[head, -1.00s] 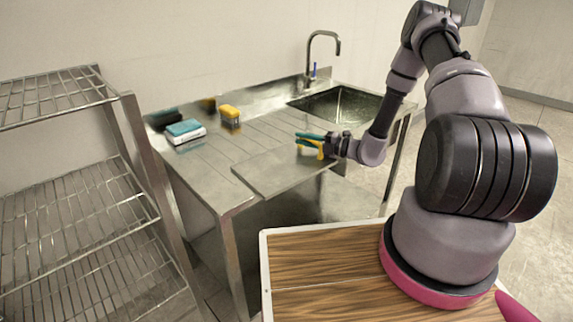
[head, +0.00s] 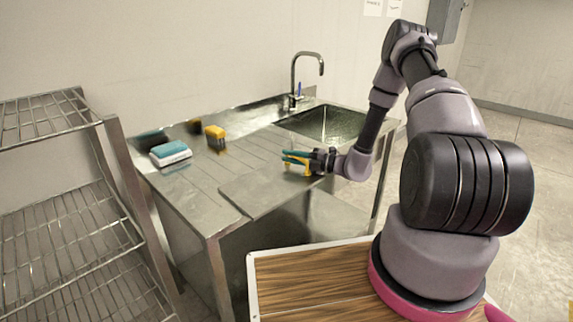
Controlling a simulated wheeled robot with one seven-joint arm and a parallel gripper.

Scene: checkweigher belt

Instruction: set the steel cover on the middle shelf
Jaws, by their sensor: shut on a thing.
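The steel cover (head: 262,195) is a flat grey panel at the front edge of the steel sink table, sticking out a little past that edge. It looks level; I cannot tell whether it rests on the top or is held just above it. My gripper (head: 298,162), with yellow and teal fingers, is shut on the cover near its right end. The fingers partly hide that end. The middle shelf (head: 62,232) is a bare wire shelf of the rack at the left, below the top shelf (head: 38,117).
The table's grooved drainboard (head: 225,172) carries a blue and white sponge (head: 170,153) and a yellow brush (head: 215,137) at the back. A sink (head: 330,122) with a tap (head: 294,80) is at the right. A rack post (head: 128,185) stands between shelves and table.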

